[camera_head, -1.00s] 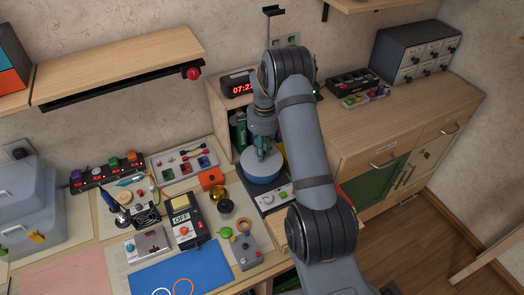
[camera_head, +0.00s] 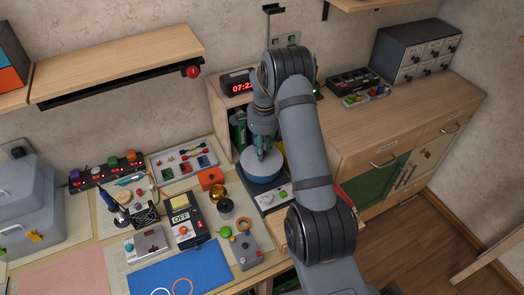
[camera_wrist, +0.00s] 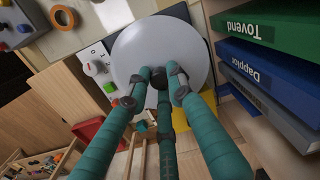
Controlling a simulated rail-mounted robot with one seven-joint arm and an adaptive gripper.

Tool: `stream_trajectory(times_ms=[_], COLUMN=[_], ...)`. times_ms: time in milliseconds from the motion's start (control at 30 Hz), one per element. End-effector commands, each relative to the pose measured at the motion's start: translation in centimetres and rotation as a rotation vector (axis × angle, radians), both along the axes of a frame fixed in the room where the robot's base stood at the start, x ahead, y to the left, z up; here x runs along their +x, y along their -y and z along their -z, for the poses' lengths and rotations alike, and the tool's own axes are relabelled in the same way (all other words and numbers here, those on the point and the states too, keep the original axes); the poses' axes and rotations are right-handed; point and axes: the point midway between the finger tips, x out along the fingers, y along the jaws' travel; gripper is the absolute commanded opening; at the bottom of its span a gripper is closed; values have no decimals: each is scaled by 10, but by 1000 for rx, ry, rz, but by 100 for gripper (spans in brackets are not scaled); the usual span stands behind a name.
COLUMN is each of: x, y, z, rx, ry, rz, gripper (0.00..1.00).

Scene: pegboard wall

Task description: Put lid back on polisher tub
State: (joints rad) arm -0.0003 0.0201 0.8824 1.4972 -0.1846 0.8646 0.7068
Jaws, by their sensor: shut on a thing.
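The lid (camera_wrist: 150,45) is a round, pale grey disc with a small dark knob (camera_wrist: 159,74) at its middle. My gripper (camera_wrist: 160,84) has teal fingers shut around this knob in the wrist view. In the head view, my gripper (camera_head: 262,153) reaches down onto the pale lid (camera_head: 274,162). The blue polisher tub (camera_head: 262,178) shows directly under the lid, in a grey machine with a white front panel. The lid hides the tub's opening, and I cannot tell whether the lid sits fully on its rim.
Upright binders (camera_wrist: 265,75) stand close beside the lid in the wrist view. A machine panel with a knob (camera_wrist: 95,68) lies on the other side. An orange block (camera_head: 210,178) and a brass pot (camera_head: 218,193) stand left of the polisher. A wooden cabinet (camera_head: 375,130) is at right.

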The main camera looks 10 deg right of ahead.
Motion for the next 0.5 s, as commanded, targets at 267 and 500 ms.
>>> stream_trajectory(times_ms=[267,500], x=[0,0], y=[0,0], z=[0,0], rx=[1,1], ry=[1,1], rz=[0,0], gripper=[0,25])
